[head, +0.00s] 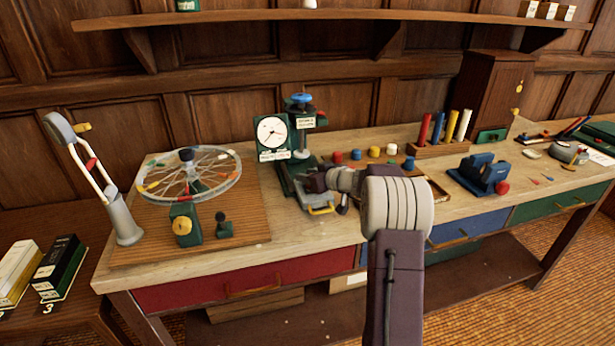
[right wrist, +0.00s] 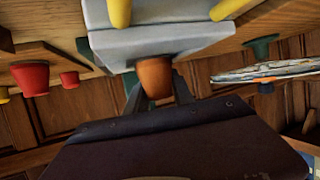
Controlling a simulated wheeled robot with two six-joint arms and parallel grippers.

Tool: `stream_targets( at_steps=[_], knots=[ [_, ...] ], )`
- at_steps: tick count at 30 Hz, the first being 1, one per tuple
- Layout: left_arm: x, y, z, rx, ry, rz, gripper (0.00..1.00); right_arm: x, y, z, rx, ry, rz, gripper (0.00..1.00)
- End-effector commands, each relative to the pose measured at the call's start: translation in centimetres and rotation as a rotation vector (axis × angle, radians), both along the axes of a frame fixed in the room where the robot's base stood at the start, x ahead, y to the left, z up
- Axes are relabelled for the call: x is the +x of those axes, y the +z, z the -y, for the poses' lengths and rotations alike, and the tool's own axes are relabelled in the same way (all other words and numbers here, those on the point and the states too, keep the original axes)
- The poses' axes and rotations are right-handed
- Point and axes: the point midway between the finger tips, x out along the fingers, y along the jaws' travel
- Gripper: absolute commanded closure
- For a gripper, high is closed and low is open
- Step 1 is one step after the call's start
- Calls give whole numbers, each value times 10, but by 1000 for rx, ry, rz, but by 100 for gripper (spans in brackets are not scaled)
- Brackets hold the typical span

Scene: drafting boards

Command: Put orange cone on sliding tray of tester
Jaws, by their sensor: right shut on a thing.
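The tester (head: 303,140) stands mid-bench, green, with a round white dial (head: 272,131) and a blue knob on top. Its grey sliding tray (head: 317,207) with a yellow handle sticks out toward me. My right gripper (head: 306,184) is over the tray. In the right wrist view, which looks inverted, its fingers (right wrist: 155,88) are shut on the orange cone (right wrist: 155,76), right by the grey tray (right wrist: 160,42). I cannot tell whether the cone touches the tray. The head view hides the cone behind my gripper. My left gripper is not in view.
A spoked wheel (head: 190,177) on a wooden board stands left of the tester. Several coloured pegs (head: 373,152) sit right of it; a red one (right wrist: 30,78) shows near my gripper. A blue device (head: 480,174) and a pen rack (head: 440,149) are further right.

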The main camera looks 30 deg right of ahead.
Motion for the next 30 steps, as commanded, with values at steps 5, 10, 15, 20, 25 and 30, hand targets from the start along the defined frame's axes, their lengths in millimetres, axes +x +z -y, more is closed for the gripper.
stream_targets(
  at_steps=[5, 10, 15, 20, 25, 30],
  knots=[
    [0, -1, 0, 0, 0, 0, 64, 0, 0, 0, 0, 0, 1, 100],
    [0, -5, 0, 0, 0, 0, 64, 0, -2, 0, 1, 0, 1, 66],
    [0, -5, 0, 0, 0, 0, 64, 0, -1, 0, 1, 0, 0, 49],
    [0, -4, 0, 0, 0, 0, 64, 0, -1, 0, 1, 0, 0, 49],
    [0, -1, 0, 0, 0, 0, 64, -5, 4, 2, -2, -1, 1, 49],
    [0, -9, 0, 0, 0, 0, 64, -39, 17, 8, -2, -4, 3, 49]
  ],
)
